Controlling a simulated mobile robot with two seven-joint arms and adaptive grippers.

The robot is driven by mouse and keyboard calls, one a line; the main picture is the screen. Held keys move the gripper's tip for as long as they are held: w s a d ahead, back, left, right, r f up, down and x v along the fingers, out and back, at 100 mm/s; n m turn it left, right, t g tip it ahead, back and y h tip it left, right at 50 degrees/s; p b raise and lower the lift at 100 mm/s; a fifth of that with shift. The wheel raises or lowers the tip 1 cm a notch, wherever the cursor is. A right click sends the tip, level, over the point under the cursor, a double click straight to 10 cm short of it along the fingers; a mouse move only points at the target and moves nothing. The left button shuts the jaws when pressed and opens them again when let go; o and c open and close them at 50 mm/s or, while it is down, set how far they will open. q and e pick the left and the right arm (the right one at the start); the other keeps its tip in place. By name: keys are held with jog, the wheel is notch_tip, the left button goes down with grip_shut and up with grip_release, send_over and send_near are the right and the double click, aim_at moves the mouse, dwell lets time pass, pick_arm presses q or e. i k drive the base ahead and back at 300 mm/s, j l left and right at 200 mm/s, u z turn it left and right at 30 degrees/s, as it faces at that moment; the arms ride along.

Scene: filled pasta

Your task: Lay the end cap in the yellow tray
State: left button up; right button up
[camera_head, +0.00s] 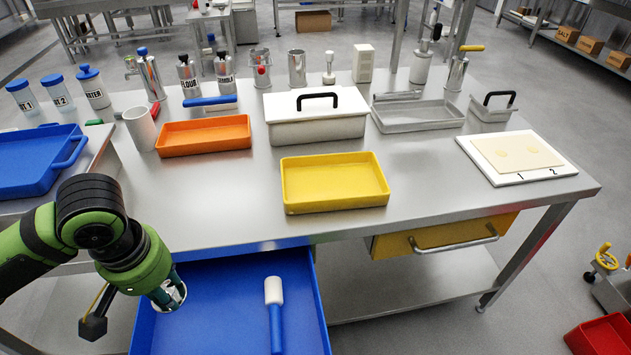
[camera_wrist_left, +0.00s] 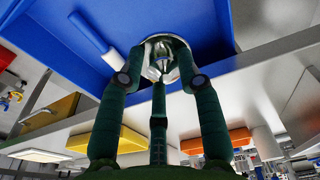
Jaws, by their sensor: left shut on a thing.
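The yellow tray (camera_head: 335,185) sits empty near the front edge of the steel table, right of my left gripper. Part of it shows in the left wrist view (camera_wrist_left: 131,146). My left gripper (camera_head: 166,288) is shut on a round, shiny metal end cap (camera_head: 174,298), above the left part of an open blue drawer. In the left wrist view the end cap (camera_wrist_left: 165,42) sits between the fingertips, with its ring-shaped rim facing away. My right gripper is not in view.
The open blue drawer (camera_head: 205,325) holds a blue-handled tool with a white head (camera_head: 274,300). The orange tray (camera_head: 203,135) and white lidded box (camera_head: 315,127) stand behind the yellow tray. A white board (camera_head: 550,175) lies at right. Table left of the yellow tray is clear.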

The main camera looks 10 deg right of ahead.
aim_at(330, 176)
jog(key=j+z, duration=0.1)
jog(key=z, duration=0.15)
jog(key=i+j+z, duration=0.1)
jog(key=z, duration=0.15)
jog(key=i+j+z, duration=0.1)
jog(key=i+z, duration=0.2)
jog(key=i+j+z, duration=0.15)
jog(key=z, duration=0.2)
jog(key=i, duration=0.1)
